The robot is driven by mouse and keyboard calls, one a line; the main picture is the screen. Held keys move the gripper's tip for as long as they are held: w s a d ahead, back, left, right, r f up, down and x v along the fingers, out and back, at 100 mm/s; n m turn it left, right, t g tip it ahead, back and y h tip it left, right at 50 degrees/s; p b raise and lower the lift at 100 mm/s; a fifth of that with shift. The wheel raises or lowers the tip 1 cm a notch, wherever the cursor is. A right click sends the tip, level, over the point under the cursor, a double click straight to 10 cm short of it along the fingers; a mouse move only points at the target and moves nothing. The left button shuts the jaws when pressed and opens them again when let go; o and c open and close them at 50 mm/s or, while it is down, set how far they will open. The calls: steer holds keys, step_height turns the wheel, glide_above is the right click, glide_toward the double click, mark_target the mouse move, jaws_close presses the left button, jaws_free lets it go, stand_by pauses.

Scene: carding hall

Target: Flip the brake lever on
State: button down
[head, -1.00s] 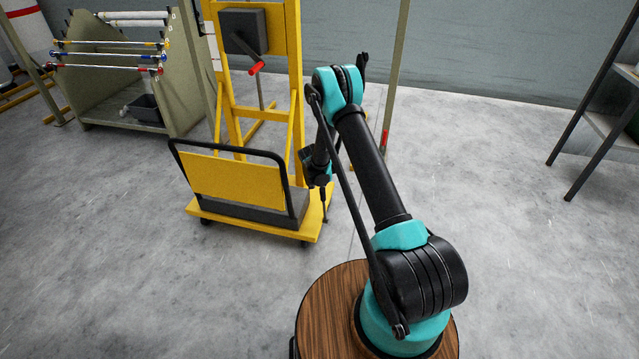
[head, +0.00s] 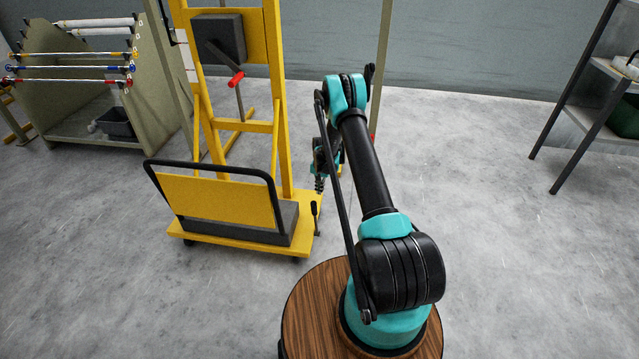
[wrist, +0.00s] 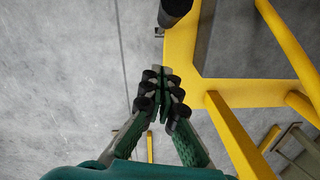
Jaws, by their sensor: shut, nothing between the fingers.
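A small upright black lever (head: 315,216) stands at the right corner of the yellow trolley (head: 225,242). It seems to be the brake lever; a thick black rod end (wrist: 175,10) at the top of the wrist view looks like its grip. My gripper (head: 319,187) hangs above the trolley's right edge, just above the lever in the head view. In the wrist view my gripper (wrist: 160,78) has its fingers together and empty, with a gap in the picture to the black rod end. I cannot tell whether they touch the lever.
A yellow stand (head: 283,120) behind the trolley carries a grey box (head: 218,38) with a red-handled lever (head: 236,80). The trolley's black push bar (head: 215,168) rises at its front. A rack (head: 60,90) stands left, shelving (head: 575,110) right.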

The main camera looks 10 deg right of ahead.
steer(key=shift+s+a+f, duration=0.5)
steer(key=shift+s+f, duration=0.25)
steer(key=shift+s, duration=0.1)
steer(key=shift+s+a+f, duration=0.5)
steer(key=shift+s+f, duration=0.2)
steer(key=shift+s, duration=0.15)
